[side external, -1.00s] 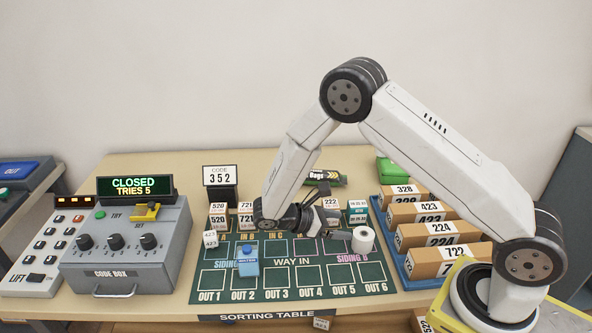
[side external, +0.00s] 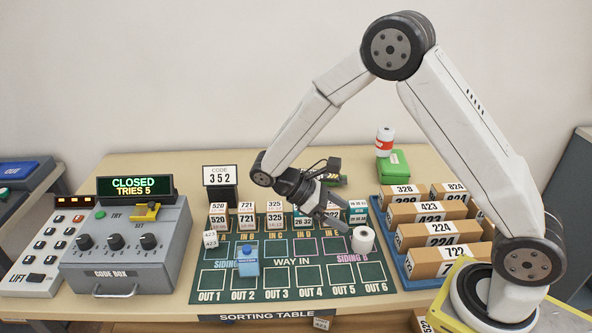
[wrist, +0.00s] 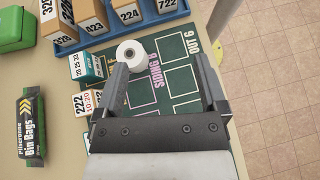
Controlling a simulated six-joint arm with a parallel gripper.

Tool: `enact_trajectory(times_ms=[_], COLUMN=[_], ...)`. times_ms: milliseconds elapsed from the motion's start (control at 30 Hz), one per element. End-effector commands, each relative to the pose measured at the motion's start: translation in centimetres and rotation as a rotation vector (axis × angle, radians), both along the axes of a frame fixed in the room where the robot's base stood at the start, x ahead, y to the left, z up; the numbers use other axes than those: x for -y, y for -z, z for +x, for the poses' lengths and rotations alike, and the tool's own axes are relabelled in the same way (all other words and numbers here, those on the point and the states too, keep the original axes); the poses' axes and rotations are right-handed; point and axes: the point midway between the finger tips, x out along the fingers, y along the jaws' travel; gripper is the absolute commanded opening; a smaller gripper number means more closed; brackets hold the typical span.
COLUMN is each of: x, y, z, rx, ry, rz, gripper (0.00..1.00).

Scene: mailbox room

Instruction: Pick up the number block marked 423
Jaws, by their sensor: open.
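A long brown block marked 423 (side external: 402,213) lies in the blue tray, between the blocks marked 328 and 224. It also shows at the top left of the wrist view (wrist: 88,12). My gripper (side external: 343,214) is open and empty above the right part of the mat, left of the tray. In the wrist view its fingers (wrist: 161,72) are spread, with a white roll (wrist: 130,54) by the left finger.
The blue tray (side external: 405,279) holds several brown blocks. The white roll (side external: 363,240) stands on the mat (side external: 325,245) close to my gripper. Several numbered boxes stand along the mat's back edge. A green box (side external: 393,165) and a red-white can (side external: 385,140) are behind the tray.

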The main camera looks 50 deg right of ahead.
Motion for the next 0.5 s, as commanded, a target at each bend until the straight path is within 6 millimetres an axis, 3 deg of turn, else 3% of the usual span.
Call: enact_trajectory(times_ms=[267,500], x=[-4.6,-8.9], y=[2.1,2.9], z=[-0.2,1.4], rx=[0.119,0.193], ry=[0.403,0.790], rz=[0.106,0.169], gripper=[0.91,0.91])
